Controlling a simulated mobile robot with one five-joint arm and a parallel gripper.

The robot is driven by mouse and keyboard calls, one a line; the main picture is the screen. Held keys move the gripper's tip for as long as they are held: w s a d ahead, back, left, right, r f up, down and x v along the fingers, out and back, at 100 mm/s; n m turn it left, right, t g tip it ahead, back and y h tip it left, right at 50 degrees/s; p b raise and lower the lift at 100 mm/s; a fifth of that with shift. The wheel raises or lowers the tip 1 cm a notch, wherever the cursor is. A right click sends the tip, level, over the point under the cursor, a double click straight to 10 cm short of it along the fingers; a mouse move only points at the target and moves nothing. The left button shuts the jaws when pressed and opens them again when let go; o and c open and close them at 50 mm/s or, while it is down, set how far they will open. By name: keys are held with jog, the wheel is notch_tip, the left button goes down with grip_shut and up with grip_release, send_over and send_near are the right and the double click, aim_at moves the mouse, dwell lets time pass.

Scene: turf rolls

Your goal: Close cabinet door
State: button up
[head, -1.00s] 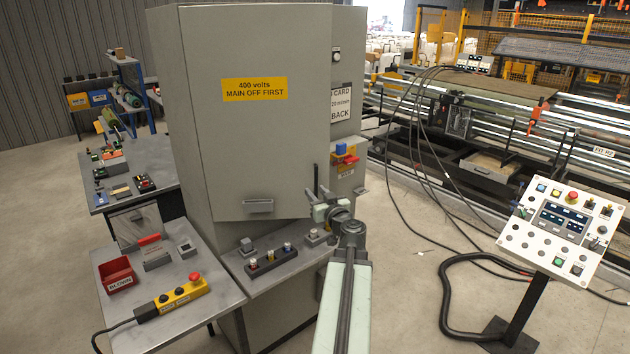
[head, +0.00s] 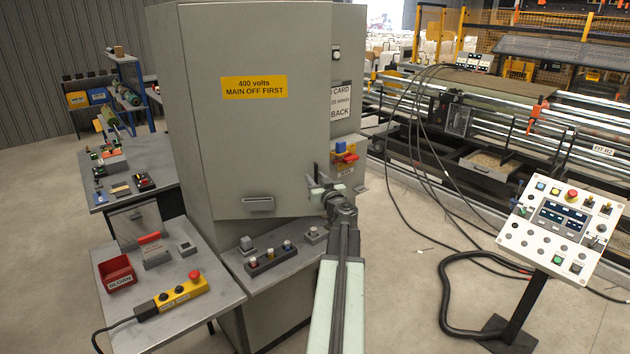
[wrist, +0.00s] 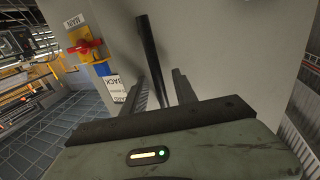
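The grey cabinet door (head: 255,140) has a yellow label reading "400 volts MAIN OFF FIRST" and faces me in the head view. How far the door stands open is hard to tell. In the wrist view, the two fingers of my gripper (wrist: 162,88) are apart, close to a light grey panel. A dark upright bar (wrist: 150,50) shows between and beyond them; I cannot tell whether they touch it.
A red and blue switch unit (head: 343,155) is right of my gripper, on the cabinet. A ledge with buttons (head: 285,265) lies below the door. A table with a red bin (head: 117,274) is at lower left. A control panel (head: 558,220) stands right; cables cross the floor.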

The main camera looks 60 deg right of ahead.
grip_shut()
dwell(1.2)
